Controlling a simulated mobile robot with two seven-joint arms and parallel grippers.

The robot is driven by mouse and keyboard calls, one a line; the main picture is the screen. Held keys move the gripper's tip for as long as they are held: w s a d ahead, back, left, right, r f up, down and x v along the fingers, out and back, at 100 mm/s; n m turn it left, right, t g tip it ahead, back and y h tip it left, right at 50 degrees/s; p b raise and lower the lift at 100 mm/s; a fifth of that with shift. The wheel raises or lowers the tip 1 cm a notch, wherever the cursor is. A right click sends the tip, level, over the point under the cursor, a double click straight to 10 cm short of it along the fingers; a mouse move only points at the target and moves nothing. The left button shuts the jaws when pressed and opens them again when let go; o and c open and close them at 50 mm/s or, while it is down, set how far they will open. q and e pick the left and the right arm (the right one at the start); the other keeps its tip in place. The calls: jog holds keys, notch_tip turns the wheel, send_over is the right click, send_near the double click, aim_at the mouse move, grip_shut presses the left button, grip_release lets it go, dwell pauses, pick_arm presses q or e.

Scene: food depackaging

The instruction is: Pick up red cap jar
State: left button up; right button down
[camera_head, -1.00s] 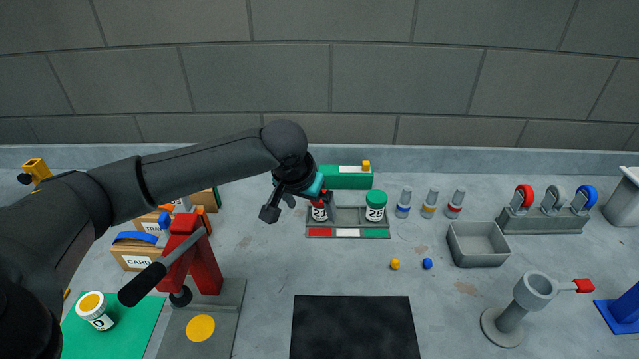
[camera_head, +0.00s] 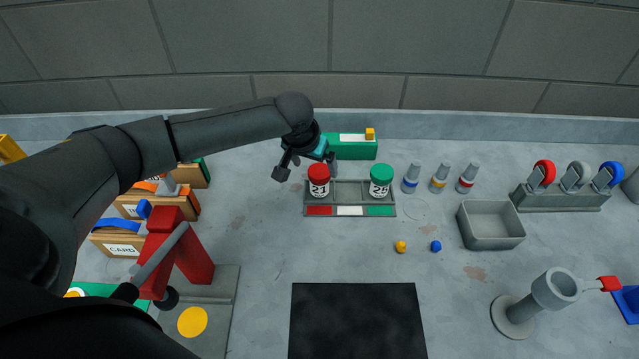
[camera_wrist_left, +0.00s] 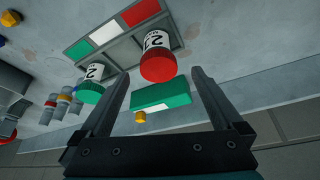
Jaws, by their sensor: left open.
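The red cap jar (camera_head: 319,182) is a white jar with a red lid and black print. It stands upright at the left end of a grey rack (camera_head: 349,190) with red, white and green labels. It also shows in the left wrist view (camera_wrist_left: 158,62), just beyond and between the finger lines. My left gripper (camera_head: 306,170) is open and empty, just up and left of the jar in the head view. In the left wrist view its two fingers (camera_wrist_left: 158,98) are spread wide. My right gripper is not in view.
A green cap jar (camera_head: 381,181) stands at the rack's right end. A green box (camera_head: 351,150) with a yellow knob sits behind. Several small bottles (camera_head: 439,179) and a grey bin (camera_head: 490,226) are to the right. A black mat (camera_head: 355,320) lies in front.

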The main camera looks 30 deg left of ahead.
aim_at(318, 173)
pick_arm(q)
jog(key=shift+x, duration=3.55)
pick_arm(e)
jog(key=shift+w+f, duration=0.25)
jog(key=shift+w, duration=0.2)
pick_arm(q)
jog(key=shift+d, duration=0.1)
jog(key=c, duration=1.4)
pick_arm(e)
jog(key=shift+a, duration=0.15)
pick_arm(q)
jog(key=shift+r, duration=0.1)
